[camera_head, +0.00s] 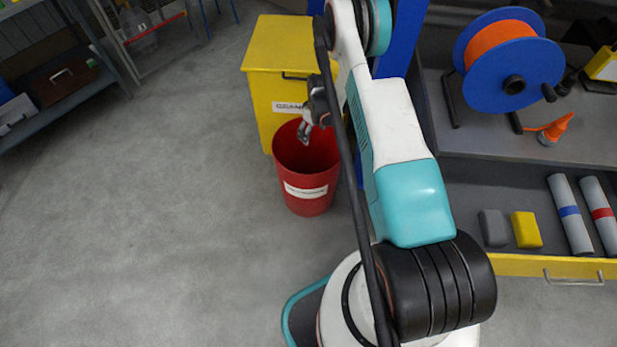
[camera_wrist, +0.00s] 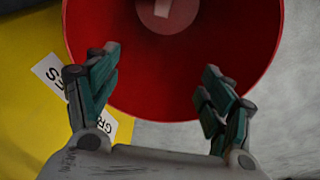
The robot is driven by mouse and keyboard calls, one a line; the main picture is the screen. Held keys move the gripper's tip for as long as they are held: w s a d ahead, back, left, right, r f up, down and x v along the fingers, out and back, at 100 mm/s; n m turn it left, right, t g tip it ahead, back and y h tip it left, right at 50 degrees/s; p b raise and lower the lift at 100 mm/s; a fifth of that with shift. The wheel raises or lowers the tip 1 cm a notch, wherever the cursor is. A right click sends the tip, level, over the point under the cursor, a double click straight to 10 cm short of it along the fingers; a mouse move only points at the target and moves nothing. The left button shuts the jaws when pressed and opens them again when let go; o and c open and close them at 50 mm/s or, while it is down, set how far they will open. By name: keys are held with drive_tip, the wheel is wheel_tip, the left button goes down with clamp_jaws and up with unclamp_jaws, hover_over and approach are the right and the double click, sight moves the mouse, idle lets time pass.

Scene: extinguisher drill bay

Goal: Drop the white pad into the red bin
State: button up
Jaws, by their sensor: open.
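The red bin (camera_head: 302,198) stands on the floor in front of a yellow cabinet, with a white label on its side. My gripper (camera_head: 305,132) is over the bin's mouth. In the wrist view my gripper (camera_wrist: 160,62) is open, its fingers apart with nothing between them, and the red bin (camera_wrist: 150,85) opens beyond them. A pale, flat piece (camera_wrist: 178,14) lies inside the bin and looks like the white pad. The top edge of the view cuts it off. In the head view the bin's inside is mostly hidden.
The yellow cabinet (camera_head: 268,65) stands directly behind the bin. To the right, an open drawer (camera_head: 520,264) holds a grey block (camera_head: 493,228), a yellow block (camera_head: 526,230) and two grey rolls. A blue reel (camera_head: 508,62) is on the bench above. Floor left of the bin is clear.

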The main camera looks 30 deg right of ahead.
wheel_tip(320, 180, up, 12)
drive_tip(key=s, duration=0.1)
drive_tip(key=shift+s+d, duration=0.15)
drive_tip(key=shift+d, duration=0.05)
idle(0.6)
